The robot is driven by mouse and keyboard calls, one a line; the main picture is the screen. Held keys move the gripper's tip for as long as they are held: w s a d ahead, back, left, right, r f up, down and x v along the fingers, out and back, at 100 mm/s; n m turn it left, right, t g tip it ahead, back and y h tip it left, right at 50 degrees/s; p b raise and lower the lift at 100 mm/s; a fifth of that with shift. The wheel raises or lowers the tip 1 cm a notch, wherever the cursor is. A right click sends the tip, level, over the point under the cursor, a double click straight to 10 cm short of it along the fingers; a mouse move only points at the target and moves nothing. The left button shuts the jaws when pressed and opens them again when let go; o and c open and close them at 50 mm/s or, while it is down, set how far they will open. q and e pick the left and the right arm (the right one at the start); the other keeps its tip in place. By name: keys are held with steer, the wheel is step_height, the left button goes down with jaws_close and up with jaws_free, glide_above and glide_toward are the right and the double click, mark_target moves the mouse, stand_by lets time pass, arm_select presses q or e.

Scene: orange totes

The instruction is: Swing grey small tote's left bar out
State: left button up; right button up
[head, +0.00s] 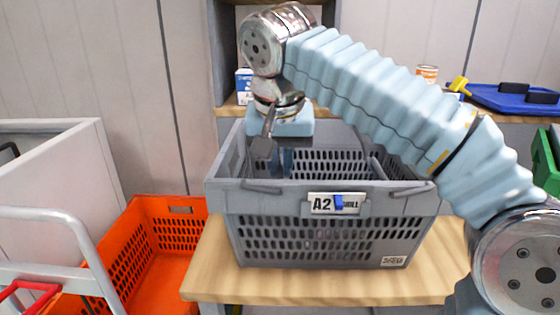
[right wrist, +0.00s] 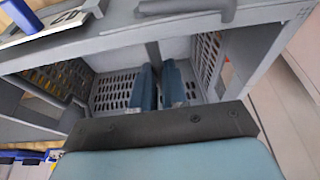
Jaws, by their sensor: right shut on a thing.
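The grey small tote (head: 225,197) stands upright on a wooden table, with a label plate (head: 338,204) reading A2 on its front. My right gripper (head: 281,163) reaches down into the left part of the tote's opening. In the right wrist view its two blue fingers (right wrist: 161,85) are close together inside the tote, with the dark grey left bar (right wrist: 152,52) running in between them. The gripper is shut on this bar. My wrist hides most of the bar in the head view. My left gripper is not in view.
An orange tote (head: 130,215) stands low at the left, beside a white panel and a pale rail (head: 75,235). A green tote (head: 545,165) shows at the right edge.

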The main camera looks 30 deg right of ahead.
steer(key=shift+r+p, duration=0.4)
steer(key=shift+r, duration=0.35)
steer(key=shift+f, duration=0.1)
steer(key=shift+w+a+r, duration=0.1)
steer(key=shift+a+r, duration=0.05)
steer(key=shift+r, duration=0.35)
steer(key=shift+w+a+r, duration=0.1)
steer(key=shift+r, duration=0.4)
